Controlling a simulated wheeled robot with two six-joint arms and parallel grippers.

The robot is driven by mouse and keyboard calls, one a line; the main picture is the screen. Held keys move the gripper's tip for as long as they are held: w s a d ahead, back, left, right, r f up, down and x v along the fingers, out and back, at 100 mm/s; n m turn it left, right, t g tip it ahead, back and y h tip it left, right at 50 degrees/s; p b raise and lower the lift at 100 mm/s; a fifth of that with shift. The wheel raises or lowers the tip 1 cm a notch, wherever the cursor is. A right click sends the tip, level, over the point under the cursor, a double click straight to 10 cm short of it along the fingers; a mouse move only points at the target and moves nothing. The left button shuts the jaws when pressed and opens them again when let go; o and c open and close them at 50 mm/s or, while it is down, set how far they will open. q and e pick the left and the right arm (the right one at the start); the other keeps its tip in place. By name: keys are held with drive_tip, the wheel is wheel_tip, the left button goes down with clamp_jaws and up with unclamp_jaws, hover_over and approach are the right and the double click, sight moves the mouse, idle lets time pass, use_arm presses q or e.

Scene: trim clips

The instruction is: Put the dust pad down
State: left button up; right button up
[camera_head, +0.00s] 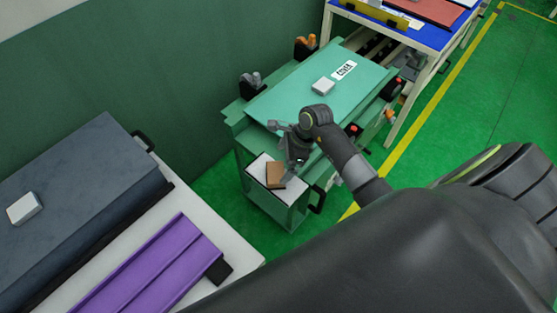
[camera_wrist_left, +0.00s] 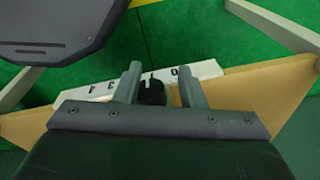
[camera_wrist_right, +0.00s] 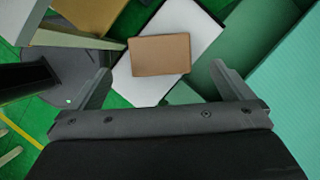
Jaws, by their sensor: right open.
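A brown rectangular pad (camera_head: 275,174), which looks like the dust pad, lies flat on a white panel (camera_head: 258,167) at the near end of the green cart. In the right wrist view the pad (camera_wrist_right: 160,55) lies on the white panel (camera_wrist_right: 186,18), beyond my fingertips. My right gripper (camera_head: 287,152) is over the near end of the cart, beside the pad. It also shows in the right wrist view (camera_wrist_right: 160,72), with its fingers wide apart and nothing between them. My left gripper (camera_wrist_left: 160,78) shows only in the left wrist view, fingers apart, with a black part behind the gap.
The green cart (camera_head: 300,100) carries a cover labelled "COVER" and a white block (camera_head: 323,86). At left, a white table (camera_head: 235,262) holds a dark grey box (camera_head: 85,165), another white block (camera_head: 24,208) and a purple panel (camera_head: 150,265). A blue-topped table (camera_head: 425,35) stands behind.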

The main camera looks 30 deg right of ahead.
drive_tip(key=p+v, duration=0.2)
drive_tip(key=v, duration=0.3)
drive_tip(key=shift+r, duration=0.1)
idle(0.4)
